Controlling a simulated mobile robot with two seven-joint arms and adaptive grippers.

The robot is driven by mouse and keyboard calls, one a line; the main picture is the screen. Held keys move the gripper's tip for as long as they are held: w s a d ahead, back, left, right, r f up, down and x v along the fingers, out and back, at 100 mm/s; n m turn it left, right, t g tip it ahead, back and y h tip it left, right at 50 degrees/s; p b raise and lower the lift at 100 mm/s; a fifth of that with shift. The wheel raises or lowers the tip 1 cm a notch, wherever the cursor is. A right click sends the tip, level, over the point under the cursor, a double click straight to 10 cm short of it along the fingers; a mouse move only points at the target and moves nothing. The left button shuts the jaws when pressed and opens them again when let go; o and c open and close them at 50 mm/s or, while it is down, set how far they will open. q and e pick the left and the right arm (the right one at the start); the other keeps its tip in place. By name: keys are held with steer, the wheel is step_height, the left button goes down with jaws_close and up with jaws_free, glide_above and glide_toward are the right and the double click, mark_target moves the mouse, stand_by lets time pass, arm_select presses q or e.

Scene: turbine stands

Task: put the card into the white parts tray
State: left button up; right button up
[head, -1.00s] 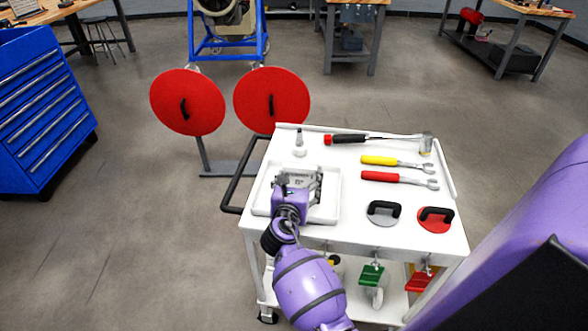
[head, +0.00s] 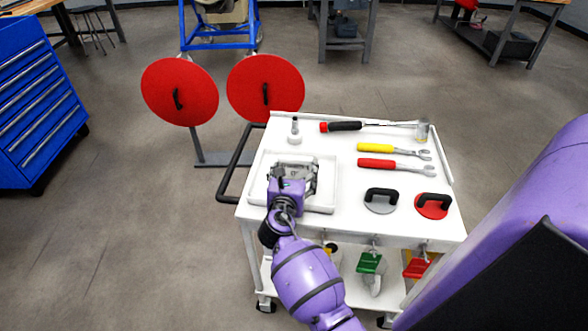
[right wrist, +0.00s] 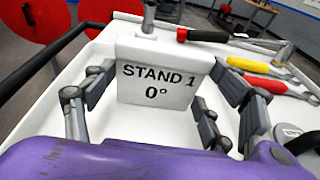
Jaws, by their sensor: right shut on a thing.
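The white card (right wrist: 155,78), printed "STAND 1 0°", is upright between the fingers of my right gripper (right wrist: 160,88) in the right wrist view. The gripper is shut on it. In the head view my right gripper (head: 295,176) is over the white parts tray (head: 322,209), on the left of the cart top, and largely hides the card. The card is inside the tray's outline; I cannot tell whether its lower edge touches the tray floor. My left gripper is not in view.

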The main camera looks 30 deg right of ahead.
mark_target(295, 167)
steer(key=shift+f, duration=0.15)
steer(key=o, duration=1)
steer(key=shift+o, duration=0.7)
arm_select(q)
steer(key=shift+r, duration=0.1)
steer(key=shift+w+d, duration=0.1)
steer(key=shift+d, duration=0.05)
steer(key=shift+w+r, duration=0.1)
arm_select(e)
steer(key=shift+s, duration=0.1)
steer(key=shift+p+v, duration=0.7)
steer(key=shift+v, duration=1.35)
steer(key=shift+p+v, duration=0.4)
steer(key=shift+v, duration=0.85)
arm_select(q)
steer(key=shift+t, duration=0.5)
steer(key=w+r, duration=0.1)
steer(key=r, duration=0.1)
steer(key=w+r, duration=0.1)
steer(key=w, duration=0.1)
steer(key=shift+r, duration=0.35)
arm_select(e)
steer(key=shift+s+a, duration=0.1)
steer(key=shift+a, duration=0.05)
